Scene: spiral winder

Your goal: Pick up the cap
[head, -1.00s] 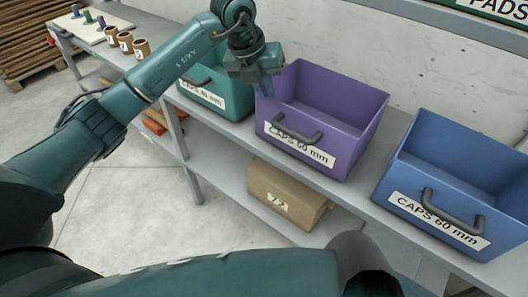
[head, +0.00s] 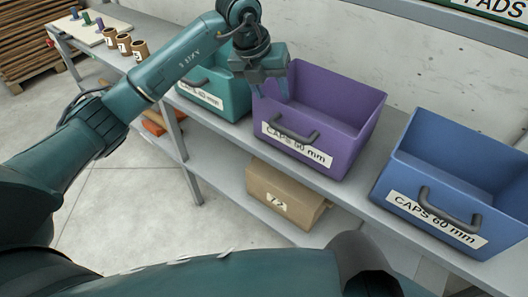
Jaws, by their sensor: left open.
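No cap shows in the head view. The purple bin (head: 345,152) labelled CAPS 50 mm stands on the shelf between the teal bin (head: 236,102) at left and the blue bin (head: 460,165) labelled CAPS 60 mm at right. The visible inside of the purple and blue bins looks empty. My left gripper (head: 272,97) is open, its fingers pointing down at the left edge of the purple bin, next to the teal bin. Whether it touches a bin I cannot tell. My right gripper is out of view.
Several brown cardboard tubes (head: 124,44) and a board with coloured pegs (head: 108,25) are at the shelf's far left. A cardboard box (head: 282,193) sits on the lower shelf. The wall is close behind the bins.

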